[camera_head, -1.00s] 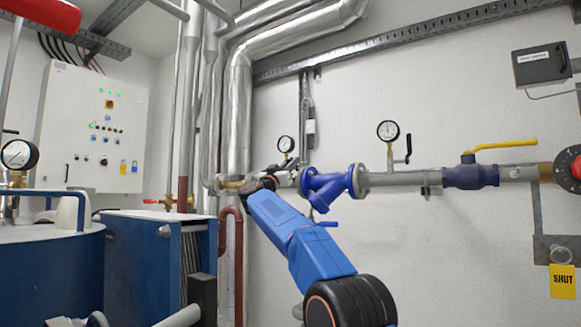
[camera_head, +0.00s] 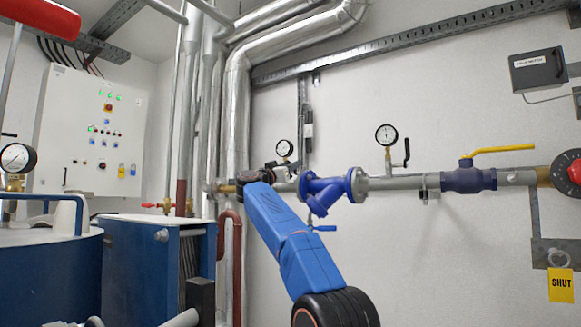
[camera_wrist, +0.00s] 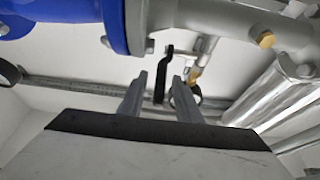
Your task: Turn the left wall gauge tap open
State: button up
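The left wall gauge (camera_head: 284,148) is a small round white dial with a dark rim, above the pipe behind the end of my arm. Its tap is hidden there in the head view. In the wrist view a black tap lever (camera_wrist: 164,72) hangs beside a brass fitting (camera_wrist: 196,76), with part of a round gauge (camera_wrist: 186,97) beyond. My gripper (camera_wrist: 159,77) is open, with two grey fingers apart. The lever appears in the gap between them, with no clear contact; I cannot tell its depth.
A blue flanged strainer (camera_head: 327,190) sits on the pipe right of my wrist; its blue flange (camera_wrist: 118,22) is close to my fingers in the wrist view. A second gauge (camera_head: 387,135) with a black lever (camera_head: 406,152) stands farther right. Lagged pipes (camera_head: 236,120) rise at left.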

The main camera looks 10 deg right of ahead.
jog(key=v, duration=1.7)
jog(key=shift+s+f, duration=0.15)
jog(key=shift+a, duration=0.1)
jog(key=shift+c, duration=0.3)
